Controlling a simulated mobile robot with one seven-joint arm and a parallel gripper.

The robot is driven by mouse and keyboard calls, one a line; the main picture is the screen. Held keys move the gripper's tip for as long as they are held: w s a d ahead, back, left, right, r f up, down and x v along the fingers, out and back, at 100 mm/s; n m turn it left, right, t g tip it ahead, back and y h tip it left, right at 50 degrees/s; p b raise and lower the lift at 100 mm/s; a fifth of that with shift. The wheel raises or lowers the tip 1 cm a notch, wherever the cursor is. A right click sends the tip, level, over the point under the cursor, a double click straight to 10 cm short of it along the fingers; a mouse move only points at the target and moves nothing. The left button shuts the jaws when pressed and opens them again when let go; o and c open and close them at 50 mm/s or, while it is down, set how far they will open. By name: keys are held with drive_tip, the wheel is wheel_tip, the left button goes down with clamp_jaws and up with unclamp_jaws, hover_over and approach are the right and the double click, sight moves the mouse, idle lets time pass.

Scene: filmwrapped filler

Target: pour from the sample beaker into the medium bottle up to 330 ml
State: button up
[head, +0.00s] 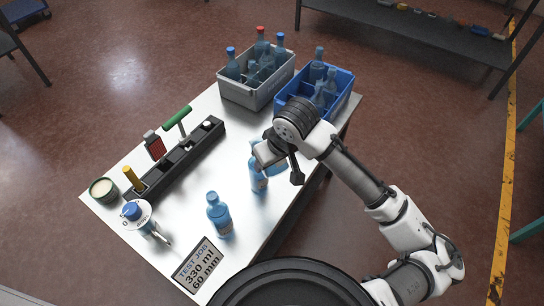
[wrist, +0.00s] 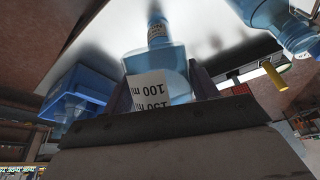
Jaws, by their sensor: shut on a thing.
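My gripper (head: 268,157) is shut on the pale blue sample beaker (head: 277,169), which hangs above the table's right part. In the wrist view the beaker (wrist: 158,72) sits between the fingers; its 100 ml and 150 ml marks read upside down. A blue bottle (head: 258,183) stands right beside and below the beaker, partly hidden by it and my gripper. A second blue bottle (head: 220,216) with a label stands nearer the front. I cannot tell which is the medium bottle. The liquid levels and any flow are not clear.
The sign (head: 198,264) reads 330 ml and 60 mm. A grey crate (head: 252,98) and a blue crate (head: 338,104) hold bottles at the back. The table's middle is clear.

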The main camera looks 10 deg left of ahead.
drive_tip(key=shift+r+g+h+p, duration=1.4)
drive_tip(key=shift+g+h+p, duration=0.25)
drive_tip(key=shift+p, duration=2.7)
idle(1.9)
drive_tip(key=shift+s+f, duration=0.1)
drive_tip(key=shift+s, duration=0.05)
